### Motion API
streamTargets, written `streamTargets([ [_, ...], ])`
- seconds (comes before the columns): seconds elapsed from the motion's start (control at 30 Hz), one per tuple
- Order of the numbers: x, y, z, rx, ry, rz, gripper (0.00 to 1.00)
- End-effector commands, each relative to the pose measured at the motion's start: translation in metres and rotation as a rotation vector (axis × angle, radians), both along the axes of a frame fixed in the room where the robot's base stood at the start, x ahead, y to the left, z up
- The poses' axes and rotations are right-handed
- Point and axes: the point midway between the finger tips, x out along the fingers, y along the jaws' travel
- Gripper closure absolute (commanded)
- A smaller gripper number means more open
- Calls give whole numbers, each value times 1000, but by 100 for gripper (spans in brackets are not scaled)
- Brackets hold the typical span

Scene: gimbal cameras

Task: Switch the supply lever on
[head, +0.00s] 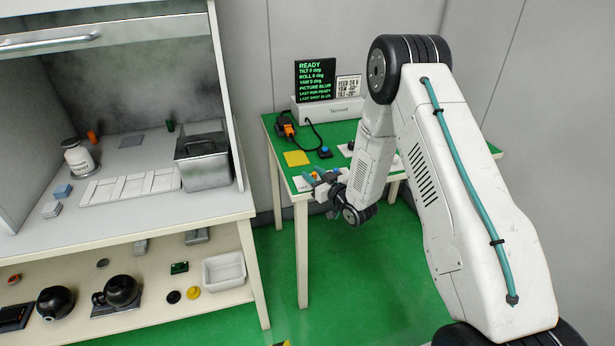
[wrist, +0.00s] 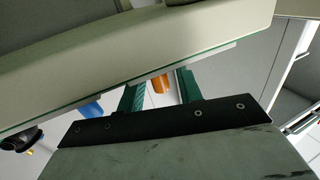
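My gripper (head: 322,181) is low over the front left corner of the green table (head: 262,117). In the wrist view its two green fingers (wrist: 161,91) stand apart, so it is open. A small orange piece (wrist: 160,84) shows between the fingers, without visible contact; it may be the supply lever, but I cannot confirm that. A blue piece (wrist: 88,108) is to its left. In the head view my arm and gripper partly cover this corner.
A black screen (head: 315,81) reading READY and a settings card (head: 348,87) stand on a white box (head: 328,108) at the table's back. An orange-and-black device (head: 285,127) and a yellow square (head: 297,158) lie in front. A cluttered workbench (head: 215,207) stands left; green floor lies between.

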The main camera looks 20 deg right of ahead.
Motion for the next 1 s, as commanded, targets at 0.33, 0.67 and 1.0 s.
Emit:
streamTargets([
  [0.33,-41,-15,-1,0,3,-2,65],
  [0.67,-73,-26,0,0,0,0,65],
  [1.0,-73,-26,0,0,0,0,65],
])
